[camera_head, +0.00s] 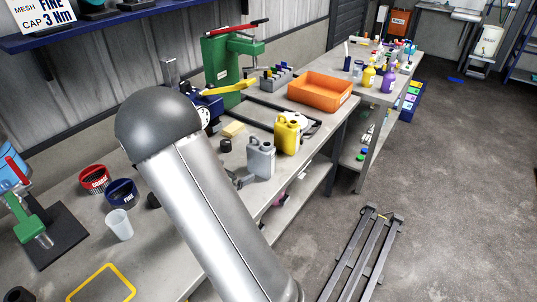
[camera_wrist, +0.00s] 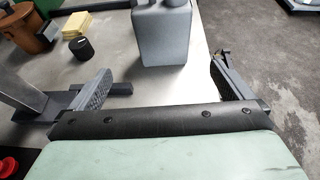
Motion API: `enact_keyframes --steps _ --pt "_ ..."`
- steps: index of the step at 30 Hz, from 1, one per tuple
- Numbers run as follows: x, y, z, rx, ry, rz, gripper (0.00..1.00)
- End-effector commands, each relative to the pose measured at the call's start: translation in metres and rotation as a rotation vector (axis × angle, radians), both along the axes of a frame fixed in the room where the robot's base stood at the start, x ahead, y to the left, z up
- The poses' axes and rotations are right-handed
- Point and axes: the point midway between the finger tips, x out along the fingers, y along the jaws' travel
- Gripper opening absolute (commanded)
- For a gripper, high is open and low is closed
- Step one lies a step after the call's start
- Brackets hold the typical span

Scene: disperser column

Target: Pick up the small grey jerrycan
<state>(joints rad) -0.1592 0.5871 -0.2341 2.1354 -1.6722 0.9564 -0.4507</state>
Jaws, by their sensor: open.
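The small grey jerrycan (camera_head: 260,157) stands upright on the workbench, left of and nearer than a yellow jerrycan (camera_head: 287,133). In the wrist view the grey jerrycan (camera_wrist: 162,34) is just ahead of my gripper, its top cut off by the frame edge. My gripper (camera_wrist: 158,82) is open and empty, with one finger to the left and one to the right of the jerrycan's line. The jerrycan appears beyond the fingertips, not between them. In the head view my arm hides most of the gripper; a finger (camera_head: 243,181) shows near the jerrycan's base.
A black cap-like piece (camera_wrist: 81,48) and a yellow sponge-like block (camera_wrist: 77,24) lie left of the jerrycan. An orange tray (camera_head: 320,91) and a green press (camera_head: 232,62) stand farther back. The bench edge (camera_wrist: 205,60) is close on the jerrycan's right, with floor beyond.

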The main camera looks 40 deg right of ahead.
Motion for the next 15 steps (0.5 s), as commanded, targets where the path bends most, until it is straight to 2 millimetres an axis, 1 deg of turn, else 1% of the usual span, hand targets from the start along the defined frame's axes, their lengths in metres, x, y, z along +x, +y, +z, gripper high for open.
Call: enact_keyframes --steps 1,9,12,15 --pt "0.001 -0.011 -0.003 -0.001 0.003 -0.007 1.0" --pt "0.017 -0.063 -0.025 0.002 0.001 -0.009 1.0" --pt "0.022 -0.08 -0.032 0.002 0.001 -0.009 1.0" --pt "0.026 -0.091 -0.037 0.003 -0.002 -0.007 1.0"
